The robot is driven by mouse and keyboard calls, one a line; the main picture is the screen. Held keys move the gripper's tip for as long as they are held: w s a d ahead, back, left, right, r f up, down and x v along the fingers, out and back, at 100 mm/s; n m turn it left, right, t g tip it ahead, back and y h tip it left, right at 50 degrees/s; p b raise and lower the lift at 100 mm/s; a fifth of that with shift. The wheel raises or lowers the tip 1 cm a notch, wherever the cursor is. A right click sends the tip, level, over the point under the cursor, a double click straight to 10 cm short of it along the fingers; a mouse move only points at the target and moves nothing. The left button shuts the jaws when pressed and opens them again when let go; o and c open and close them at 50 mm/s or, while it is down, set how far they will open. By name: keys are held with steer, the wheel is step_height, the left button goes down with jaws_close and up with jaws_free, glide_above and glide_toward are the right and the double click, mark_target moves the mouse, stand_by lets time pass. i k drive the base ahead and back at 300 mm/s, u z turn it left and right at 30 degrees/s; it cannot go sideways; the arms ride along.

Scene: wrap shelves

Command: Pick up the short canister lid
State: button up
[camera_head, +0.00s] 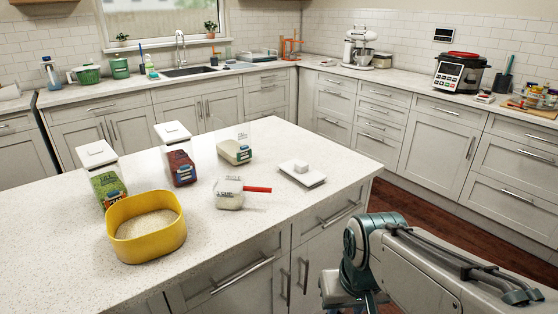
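A white square lid (302,172) with a raised white knob lies on the island counter, near its right end. It rests flat, apart from the other items. To its left stands a short clear canister (236,151) with a label and pale contents; no lid is on it. My arm shows at the lower right, in front of the island and to the right of the lid. The fingers of my gripper are not visible in this view.
Two tall canisters with white lids (103,176) (178,155) stand left on the island counter (60,240). A yellow bowl (148,240) of grain sits before them. A measuring cup (229,193) with a red handle lies left of the lid. Counter around the lid is clear.

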mark_target(313, 177)
steer(key=z, duration=1.5)
steer(key=i, duration=1.4)
steer(key=u, duration=2.6)
